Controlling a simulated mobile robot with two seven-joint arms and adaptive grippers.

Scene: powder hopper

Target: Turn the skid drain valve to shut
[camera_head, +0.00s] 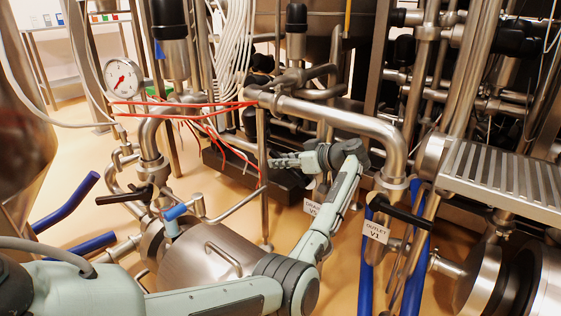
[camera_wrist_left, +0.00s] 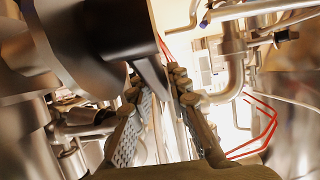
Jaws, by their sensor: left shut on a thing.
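My left gripper (camera_head: 284,161) reaches in from the lower left, its fingers pointing left in the head view. In the left wrist view, its two ridged fingers (camera_wrist_left: 157,80) stand on either side of a dark flat bar (camera_wrist_left: 150,68), which looks like a valve handle. The fingers are shut on this bar. A white tag (camera_head: 312,208), partly hidden by my arm, seems to read "DRAIN". The drain valve's body and handle are hidden behind my gripper and arm in the head view, so the handle's angle cannot be told. My right gripper is not in view.
Another valve with a black handle (camera_head: 399,213) and an "OUTLET V1" tag (camera_head: 375,232) stands to the right. A black-handled valve (camera_head: 124,196) is at the left. A pressure gauge (camera_head: 122,77), red cables (camera_head: 190,106) and steel pipes crowd the space.

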